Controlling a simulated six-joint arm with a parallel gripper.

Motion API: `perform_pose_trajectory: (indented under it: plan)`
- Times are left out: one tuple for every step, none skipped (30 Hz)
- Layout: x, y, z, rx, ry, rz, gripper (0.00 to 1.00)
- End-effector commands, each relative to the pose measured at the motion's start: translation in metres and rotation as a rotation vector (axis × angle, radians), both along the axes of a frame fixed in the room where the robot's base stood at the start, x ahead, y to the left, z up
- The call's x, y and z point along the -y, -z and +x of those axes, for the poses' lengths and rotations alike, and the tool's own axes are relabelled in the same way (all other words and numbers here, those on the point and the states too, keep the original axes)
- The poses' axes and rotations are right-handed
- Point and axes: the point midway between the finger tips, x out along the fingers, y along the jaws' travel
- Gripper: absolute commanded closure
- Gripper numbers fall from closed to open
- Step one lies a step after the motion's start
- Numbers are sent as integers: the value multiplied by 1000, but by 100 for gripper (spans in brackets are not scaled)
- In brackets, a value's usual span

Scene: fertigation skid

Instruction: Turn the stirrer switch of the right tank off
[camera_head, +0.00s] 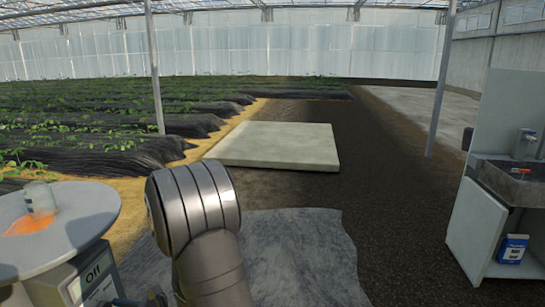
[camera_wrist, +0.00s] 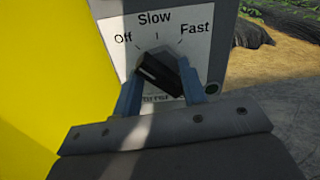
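In the wrist view a black rotary switch knob (camera_wrist: 160,74) sits on a white plate (camera_wrist: 185,22) marked Off, Slow and Fast. The knob's bar lies diagonally, its upper-left end toward the Off side; the exact pointer setting is hard to tell. My gripper (camera_wrist: 160,88) has its two blue-grey fingers apart, one on each side of the knob. Whether they touch it is unclear. The plate's lower text is partly hidden. In the head view a grey box (camera_head: 72,283) with a label reading Off stands at lower left.
A round grey top (camera_head: 85,215) with an orange patch and a short cylinder is above the grey box. A bright yellow surface (camera_wrist: 45,70) fills the wrist view's left. A sink unit (camera_head: 475,225) with a blue container (camera_head: 512,249) stands at right.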

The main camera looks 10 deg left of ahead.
Motion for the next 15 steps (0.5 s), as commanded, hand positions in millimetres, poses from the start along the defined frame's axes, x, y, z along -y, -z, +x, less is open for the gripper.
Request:
perform_pose_trajectory:
  plan:
    - [0, -1, 0, 0, 1, 2, 62]
    - [0, -1, 1, 0, 1, 2, 62]
    - [0, -1, 1, 0, 1, 2, 62]
    - [0, -1, 1, 1, 1, 2, 62]
    - [0, -1, 1, 1, 1, 2, 62]
    - [0, -1, 1, 1, 1, 2, 57]
    - [0, -1, 1, 1, 1, 2, 52]
    - [0, -1, 0, 1, 1, 2, 46]
    - [0, -1, 0, 1, 1, 2, 38]
    - [0, -1, 0, 1, 1, 2, 32]
    - [0, -1, 0, 1, 1, 2, 26]
    - [0, -1, 0, 1, 1, 2, 23]
    - [0, -1, 0, 1, 1, 2, 23]
    - [0, -1, 0, 1, 1, 1, 23]
    - [0, 0, 1, -1, 1, 1, 23]
